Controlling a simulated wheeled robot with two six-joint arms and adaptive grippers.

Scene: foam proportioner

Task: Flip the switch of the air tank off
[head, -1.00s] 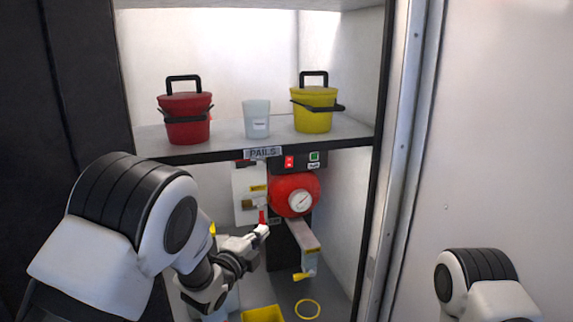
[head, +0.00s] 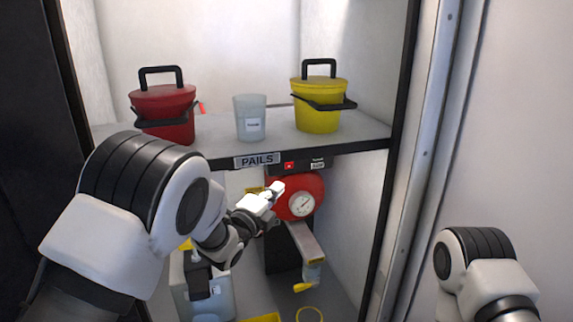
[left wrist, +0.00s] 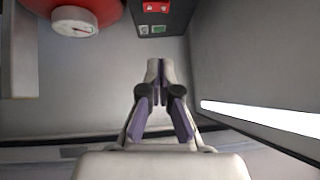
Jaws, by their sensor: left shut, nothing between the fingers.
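The red air tank (head: 314,187) with its round white gauge (head: 302,205) is under the shelf in the head view. Above it is a black switch panel (head: 303,167) with a red switch (head: 289,166), partly cut off by the shelf edge. In the left wrist view the panel (left wrist: 180,17) shows the red switch (left wrist: 157,7) and a small green part (left wrist: 158,30); the switch position is not clear. My left gripper (head: 277,188) is shut and empty, in front of the tank and below the panel. It also shows in the left wrist view (left wrist: 158,66). My right gripper is out of view.
The shelf (head: 220,137) above holds a red pail (head: 165,112), a clear cup (head: 250,118) and a yellow pail (head: 317,112). A pale container (head: 215,295) stands lower left. The cabinet wall (head: 350,210) bounds the right.

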